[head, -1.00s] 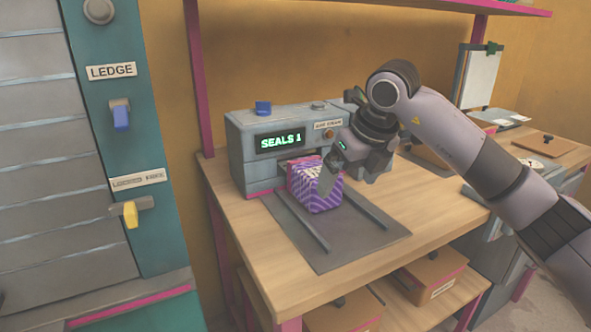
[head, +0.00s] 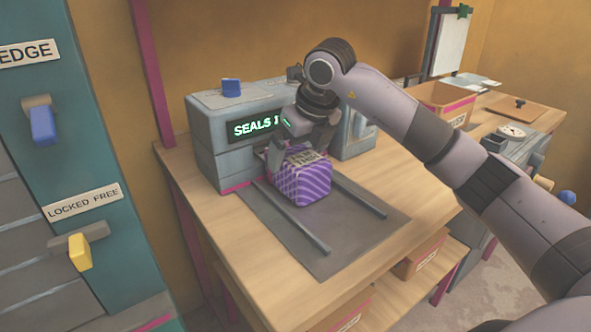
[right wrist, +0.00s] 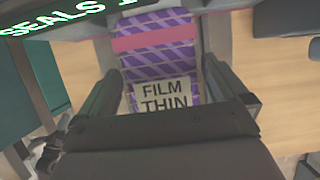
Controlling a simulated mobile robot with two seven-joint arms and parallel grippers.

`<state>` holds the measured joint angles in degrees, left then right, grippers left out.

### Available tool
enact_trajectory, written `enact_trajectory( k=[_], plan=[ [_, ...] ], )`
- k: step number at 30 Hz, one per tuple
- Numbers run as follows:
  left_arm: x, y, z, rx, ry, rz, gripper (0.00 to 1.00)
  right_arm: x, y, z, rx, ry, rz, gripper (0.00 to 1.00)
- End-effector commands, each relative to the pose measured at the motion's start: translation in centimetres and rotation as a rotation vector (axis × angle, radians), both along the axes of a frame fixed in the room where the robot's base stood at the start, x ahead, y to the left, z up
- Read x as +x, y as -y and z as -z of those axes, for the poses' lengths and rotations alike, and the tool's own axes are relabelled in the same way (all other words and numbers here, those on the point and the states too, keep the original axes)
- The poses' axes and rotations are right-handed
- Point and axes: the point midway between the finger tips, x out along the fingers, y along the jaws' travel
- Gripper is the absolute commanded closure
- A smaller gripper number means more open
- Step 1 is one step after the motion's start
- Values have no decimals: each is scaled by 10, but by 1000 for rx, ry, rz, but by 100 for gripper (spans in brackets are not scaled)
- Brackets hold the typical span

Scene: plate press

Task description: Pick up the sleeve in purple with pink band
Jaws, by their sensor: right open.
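The purple sleeve (head: 301,184) has lighter diagonal stripes and sits on the grey plate in front of the sealing machine. In the right wrist view the purple sleeve (right wrist: 158,63) shows a pink band (right wrist: 155,38) and a pale label reading "FILM THIN" (right wrist: 164,95). My right gripper (head: 298,153) is at the sleeve's top, on the machine side. Its jaws are open, and in the right wrist view the fingers (right wrist: 163,80) stand on either side of the sleeve. I cannot tell whether they touch it. My left gripper is not in view.
The sealing machine (head: 205,142) with a "SEALS" display stands right behind the sleeve. Two raised rails (head: 292,218) flank the sleeve on the plate (head: 340,238). The bench front (head: 400,190) is clear. A teal panel with levers (head: 105,200) is left.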

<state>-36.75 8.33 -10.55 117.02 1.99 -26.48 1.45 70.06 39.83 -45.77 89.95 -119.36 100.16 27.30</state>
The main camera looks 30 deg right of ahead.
Motion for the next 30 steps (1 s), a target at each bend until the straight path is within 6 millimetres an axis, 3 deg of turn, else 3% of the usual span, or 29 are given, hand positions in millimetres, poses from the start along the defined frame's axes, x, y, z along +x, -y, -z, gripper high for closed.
enact_trajectory(
  k=[7,30],
  plan=[
    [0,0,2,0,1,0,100,13,-2,33,0,-3,-1,0],
    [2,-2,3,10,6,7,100,13,-2,39,0,-1,-1,0]
  ],
)
